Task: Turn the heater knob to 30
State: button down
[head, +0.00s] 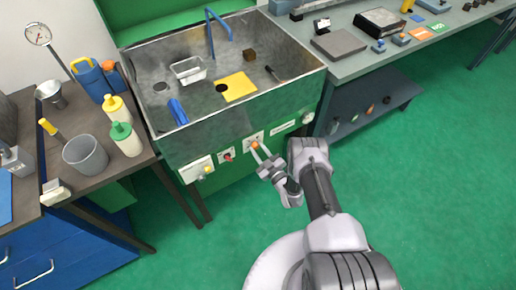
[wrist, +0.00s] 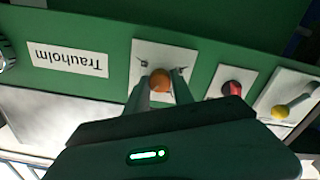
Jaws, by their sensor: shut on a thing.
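An orange round knob (wrist: 160,80) sits on a white plate on the green front panel below the sink. It also shows in the head view (head: 254,145). My gripper (wrist: 161,88) is shut on this knob, one finger on each side of it. In the head view my gripper (head: 260,156) reaches the panel from the front right. Small dark marks show on the plate at both sides of the knob, but no figures are legible. No readable word names any knob as the heater's, and the knob's pointer setting cannot be told.
A red knob (wrist: 232,88) and a yellow-tipped lever (wrist: 280,112) are on neighbouring plates. A "Trauholm" label (wrist: 67,58) is on the other side. The metal sink (head: 290,85) is above the panel. Green floor (head: 430,200) is open to the right.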

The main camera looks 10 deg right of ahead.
jog(key=shift+m, duration=0.3)
dwell(0.4)
jog(key=c, duration=1.1)
grip_release()
jog(key=p+v, duration=0.4)
jog(key=v, duration=1.3)
jog(key=shift+s, duration=0.2)
